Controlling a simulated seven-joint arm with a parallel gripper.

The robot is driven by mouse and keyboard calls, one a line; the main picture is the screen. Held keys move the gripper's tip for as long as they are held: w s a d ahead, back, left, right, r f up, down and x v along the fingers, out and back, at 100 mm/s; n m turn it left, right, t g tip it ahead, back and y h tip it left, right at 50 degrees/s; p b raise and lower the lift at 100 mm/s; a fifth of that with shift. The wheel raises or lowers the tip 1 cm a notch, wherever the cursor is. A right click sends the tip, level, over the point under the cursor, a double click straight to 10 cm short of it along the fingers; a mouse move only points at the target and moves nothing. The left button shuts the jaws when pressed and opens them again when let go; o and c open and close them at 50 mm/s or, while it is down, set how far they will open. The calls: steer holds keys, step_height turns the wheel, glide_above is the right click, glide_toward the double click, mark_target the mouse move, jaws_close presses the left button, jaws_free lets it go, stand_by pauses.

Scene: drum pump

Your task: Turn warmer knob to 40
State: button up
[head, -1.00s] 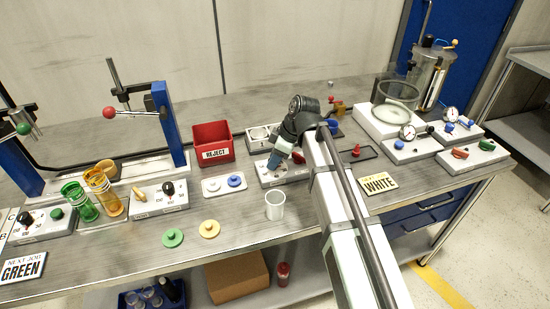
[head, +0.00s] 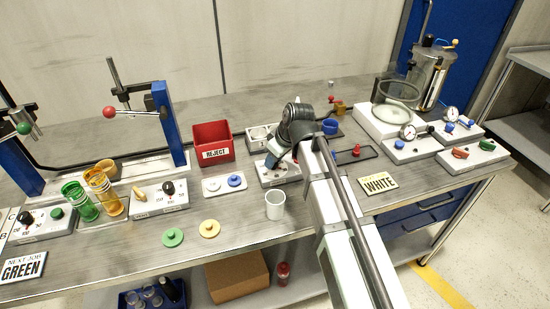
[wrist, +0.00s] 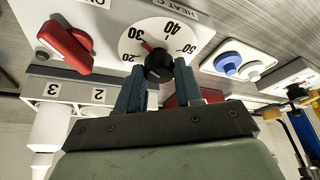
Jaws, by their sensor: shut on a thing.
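The warmer knob (wrist: 158,65) is black and sits on a round white dial (wrist: 133,45) marked 20 to 50 and beyond. Its red pointer is at about the 30 mark. The dial is on a light control box (head: 268,180) labelled HEAT, in the middle of the bench in the head view. My gripper (wrist: 157,78) has its two blue fingers on either side of the knob and is shut on it. In the head view my gripper (head: 272,160) hides the knob.
A red lever (wrist: 68,45) is on the same box beside the dial. A tray with blue and white round pieces (head: 212,188) lies to the left. A white cup (head: 275,208) stands in front, and a red REJECT bin (head: 212,135) stands behind left.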

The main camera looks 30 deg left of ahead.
steer(key=m+t, duration=0.1)
steer(key=m, duration=0.2)
steer(key=m+t+h, duration=0.1)
steer(key=m, duration=0.2)
steer(key=shift+s+a, duration=0.15)
steer(key=shift+s, duration=0.05)
steer(key=m+h, duration=0.1)
steer(key=m, duration=0.2)
steer(key=m+t+h, duration=0.1)
steer(key=m, duration=0.2)
steer(key=shift+a, duration=0.1)
stand_by(0.4)
steer(key=o, duration=1)
steer(key=shift+r, duration=0.1)
steer(key=v, duration=1.3)
steer(key=shift+s+a+r, duration=0.1)
steer(key=shift+s+r, duration=0.15)
steer(key=shift+s, duration=0.15)
